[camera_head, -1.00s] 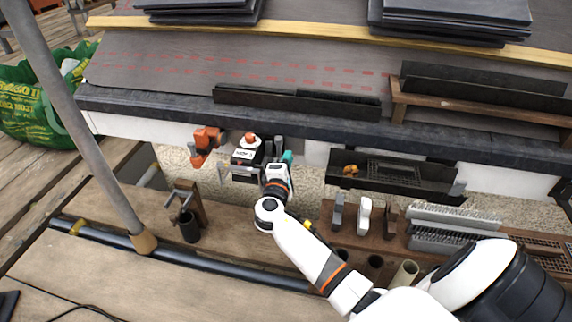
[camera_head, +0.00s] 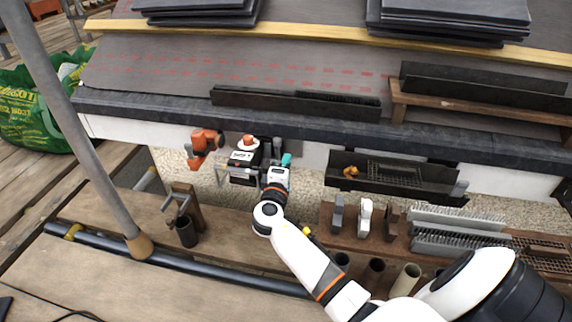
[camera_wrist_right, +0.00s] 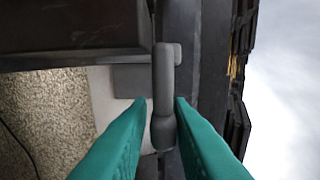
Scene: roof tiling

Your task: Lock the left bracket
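The grey bracket (camera_wrist_right: 130,80), with an upright grey lever (camera_wrist_right: 163,90), stands against the dark eave edge in the right wrist view. My right gripper (camera_wrist_right: 162,104) is open, with one teal finger on each side of the lever's lower, rounded end. A narrow gap shows beside the lever, so the fingers appear not to be closed on it. In the head view my right gripper (camera_head: 286,160) is at the eave, right of a black-and-white device (camera_head: 243,165); it largely hides the bracket there. My left gripper is not in view.
An orange clamp-like thing (camera_head: 204,146) is left of the device. A dark gutter piece (camera_head: 410,180) hangs to the right. Below lies a wooden plank with holders (camera_head: 365,218). A grey pole (camera_head: 90,130) rises at left. Slates (camera_head: 450,18) are stacked on the roof.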

